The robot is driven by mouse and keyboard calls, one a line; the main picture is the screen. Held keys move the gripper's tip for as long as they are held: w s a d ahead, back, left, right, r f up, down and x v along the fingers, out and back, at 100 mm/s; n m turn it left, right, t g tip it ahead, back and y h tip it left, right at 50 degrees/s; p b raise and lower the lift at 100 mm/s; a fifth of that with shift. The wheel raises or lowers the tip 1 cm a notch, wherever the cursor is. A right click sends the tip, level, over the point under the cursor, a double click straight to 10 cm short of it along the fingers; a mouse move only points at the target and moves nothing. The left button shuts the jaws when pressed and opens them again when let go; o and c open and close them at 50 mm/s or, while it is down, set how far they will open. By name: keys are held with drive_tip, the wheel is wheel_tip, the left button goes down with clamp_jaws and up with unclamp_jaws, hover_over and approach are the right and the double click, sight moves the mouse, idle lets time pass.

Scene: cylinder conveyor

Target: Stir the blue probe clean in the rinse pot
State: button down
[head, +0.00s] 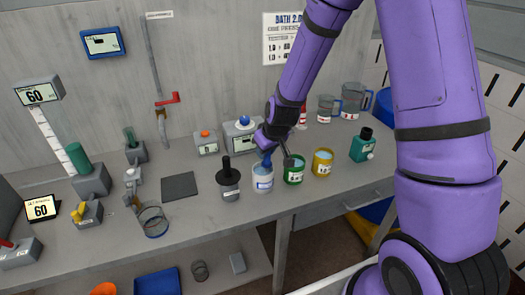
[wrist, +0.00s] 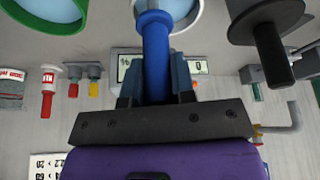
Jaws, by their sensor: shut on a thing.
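My gripper (head: 266,140) is shut on the blue probe (head: 267,159) above the row of pots. In the wrist view the probe (wrist: 155,50) stands between the two fingers (wrist: 156,88). How deep the tip sits is hidden. The pots' labels are too small to read, so I cannot tell which is the rinse pot. A green pot (head: 293,176) and a yellow pot (head: 322,168) stand to its right.
A green bottle (head: 361,150) and jugs (head: 351,104) stand to the right. A dark mat (head: 180,186) lies bare to the left.

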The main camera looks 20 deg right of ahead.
drive_tip(key=shift+s+a, duration=0.65)
drive_tip(key=shift+w+d, duration=0.35)
drive_tip(key=shift+d, duration=0.05)
drive_tip(key=shift+w+d, duration=0.2)
drive_tip(key=shift+w, duration=0.1)
drive_tip(key=shift+s+a, duration=0.6)
drive_tip(key=shift+s, duration=0.05)
drive_tip(key=shift+w+d, duration=0.4)
drive_tip(key=shift+d, duration=0.05)
drive_tip(key=shift+w+d, duration=0.15)
drive_tip(key=shift+w, duration=0.1)
drive_tip(key=shift+s+a, duration=0.6)
drive_tip(key=shift+s, duration=0.05)
drive_tip(key=shift+w+d, duration=0.6)
drive_tip(key=shift+a, duration=0.6)
idle(1.3)
